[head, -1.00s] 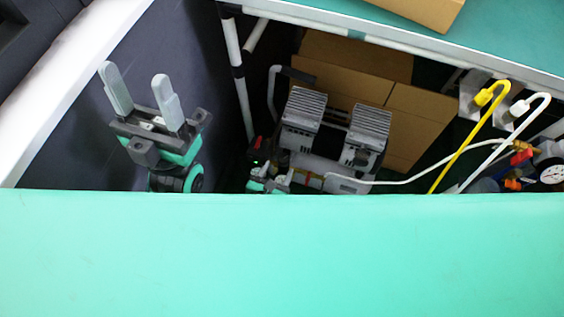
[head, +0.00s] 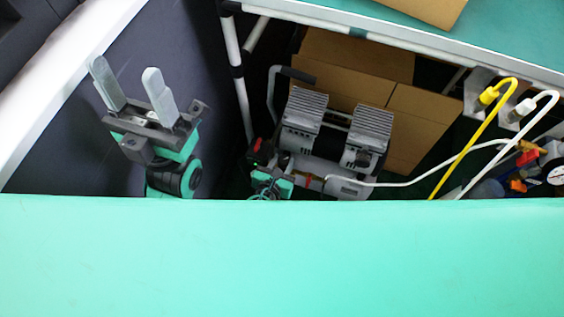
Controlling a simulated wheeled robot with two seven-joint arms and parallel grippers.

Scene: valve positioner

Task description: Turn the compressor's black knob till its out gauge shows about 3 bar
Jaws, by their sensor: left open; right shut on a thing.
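The compressor (head: 330,140), with two grey ribbed heads, stands below the table in the middle of the head view. My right gripper (head: 276,178) is partly in view at the compressor's left end, low down by the green front edge. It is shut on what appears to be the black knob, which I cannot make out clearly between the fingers. The out gauge's reading cannot be seen. My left gripper (head: 125,92) is raised at the left, open and empty, well apart from the compressor.
A teal surface (head: 280,255) fills the front and hides the lower part. Cardboard boxes (head: 425,125) stand behind the compressor. A white hose (head: 420,180) runs right. Yellow (head: 470,140) and white (head: 525,130) hoses hang at the right, near a white-faced gauge (head: 557,174).

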